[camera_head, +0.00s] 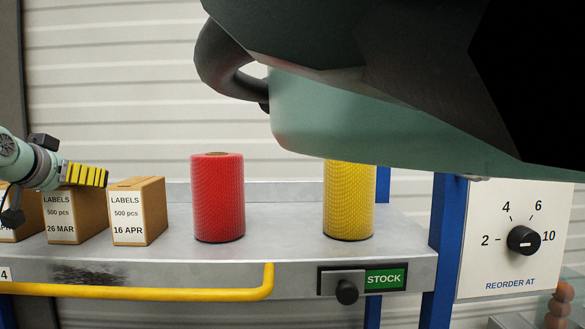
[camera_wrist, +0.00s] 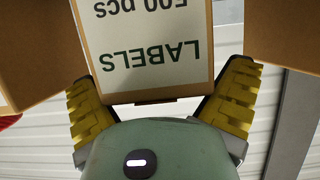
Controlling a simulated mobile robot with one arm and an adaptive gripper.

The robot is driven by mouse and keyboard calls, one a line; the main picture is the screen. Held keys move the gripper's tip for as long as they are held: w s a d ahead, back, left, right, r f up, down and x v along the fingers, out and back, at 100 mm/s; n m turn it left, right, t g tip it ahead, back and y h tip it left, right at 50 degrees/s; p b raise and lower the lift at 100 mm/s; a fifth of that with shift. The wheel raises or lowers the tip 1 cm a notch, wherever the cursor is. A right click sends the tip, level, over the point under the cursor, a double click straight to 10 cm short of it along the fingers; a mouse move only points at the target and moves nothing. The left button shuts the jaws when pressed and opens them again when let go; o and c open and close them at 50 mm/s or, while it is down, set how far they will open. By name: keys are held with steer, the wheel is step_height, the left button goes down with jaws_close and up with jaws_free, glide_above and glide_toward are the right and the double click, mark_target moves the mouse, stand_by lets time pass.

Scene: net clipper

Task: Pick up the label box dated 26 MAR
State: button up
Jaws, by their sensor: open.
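The label box dated 26 MAR (camera_head: 62,221) stands upright on the metal shelf, between two similar boxes. My gripper (camera_head: 84,174) is at its upper part, with yellow ribbed fingers hiding some of its top. In the wrist view, my gripper (camera_wrist: 163,98) is open, one finger on each side of a box (camera_wrist: 150,72) whose LABELS print appears upside down. That box has neighbours on both sides, matching the 26 MAR box; its date is out of this view. I cannot tell whether the fingers touch it.
The 16 APR box (camera_head: 137,212) stands close on the right; another box (camera_head: 28,222) on the left is partly hidden by my arm. A red roll (camera_head: 217,198) and yellow roll (camera_head: 348,202) stand farther right. A yellow rail (camera_head: 150,290) runs along the shelf front (camera_head: 290,265).

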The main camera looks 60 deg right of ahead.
steer(key=shift+w, duration=0.1)
steer(key=c, duration=1.3)
steer(key=shift+b, duration=0.35)
